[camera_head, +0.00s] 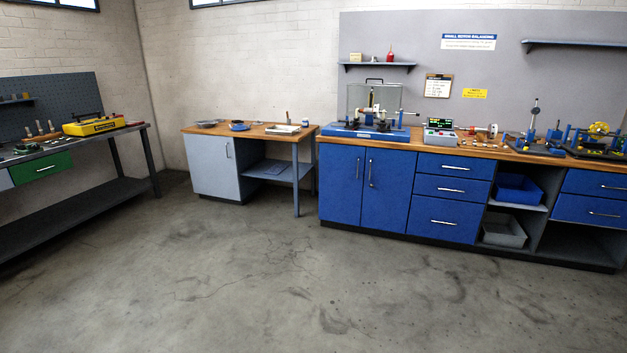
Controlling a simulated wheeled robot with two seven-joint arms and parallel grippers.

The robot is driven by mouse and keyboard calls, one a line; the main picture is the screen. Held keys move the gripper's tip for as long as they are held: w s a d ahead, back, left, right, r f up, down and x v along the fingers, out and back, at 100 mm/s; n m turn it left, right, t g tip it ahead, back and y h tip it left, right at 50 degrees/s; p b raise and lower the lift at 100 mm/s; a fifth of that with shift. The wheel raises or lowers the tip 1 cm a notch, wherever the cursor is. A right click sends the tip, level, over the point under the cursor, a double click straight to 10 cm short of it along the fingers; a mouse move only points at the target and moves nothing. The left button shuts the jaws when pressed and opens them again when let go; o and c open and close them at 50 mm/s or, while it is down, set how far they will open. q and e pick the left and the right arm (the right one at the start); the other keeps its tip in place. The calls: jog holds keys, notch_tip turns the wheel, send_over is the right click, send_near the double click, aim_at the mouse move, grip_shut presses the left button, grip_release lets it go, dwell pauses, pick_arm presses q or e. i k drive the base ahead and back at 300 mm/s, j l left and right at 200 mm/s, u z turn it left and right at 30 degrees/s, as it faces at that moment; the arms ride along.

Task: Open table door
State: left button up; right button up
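A small table (265,131) with a wooden top stands against the back wall, left of the blue bench. Right of the door is an open space with a grey shelf (275,171). Small dishes and tools lie on the top. Neither of my grippers shows in the head view.
A long blue bench (445,208) with doors, drawers and balancing machines runs along the right. A dark workbench (85,205) with a yellow case (93,126) stands at the left. The concrete floor (250,280) in front is clear.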

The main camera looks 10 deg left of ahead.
aim_at(212, 159)
jog(key=i+j+u, duration=0.35)
jog(key=i, duration=0.55)
jog(key=i+j+u, duration=0.1)
jog(key=i+u, duration=0.3)
jog(key=i, duration=0.5)
jog(key=i+l+u, duration=0.2)
jog(key=i+u, duration=0.15)
jog(key=i, duration=0.6)
jog(key=i+j, duration=0.1)
jog(key=i, duration=2.8)
